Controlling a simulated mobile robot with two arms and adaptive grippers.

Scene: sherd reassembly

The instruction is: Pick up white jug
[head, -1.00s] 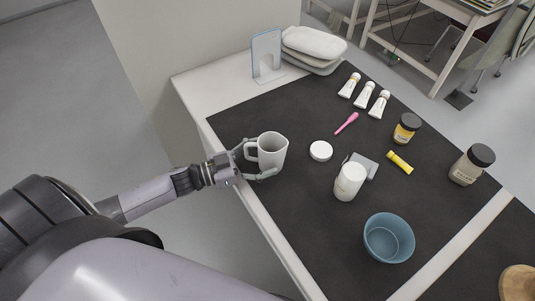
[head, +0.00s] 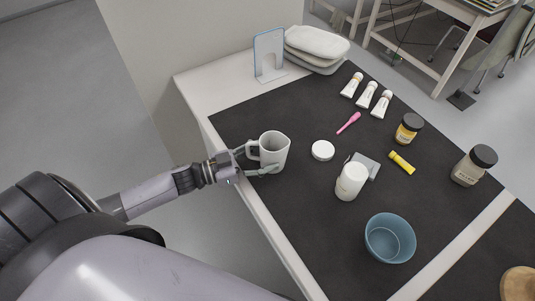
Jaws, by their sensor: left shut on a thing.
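The white jug (head: 274,150) stands upright near the left edge of the dark mat (head: 290,220). Its handle points left, toward my left gripper (head: 257,160). My left gripper comes in from the left at the handle side, with its fingers shut on the jug. I cannot tell whether the jug is lifted off the mat. Part of the handle and the jug's lower left side are hidden by the fingers. My right gripper is not in view.
A white lid (head: 322,150) and an open white jar (head: 350,182) stand right of the jug. A blue bowl (head: 389,239) is at the front. A bookend (head: 269,55) stands behind.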

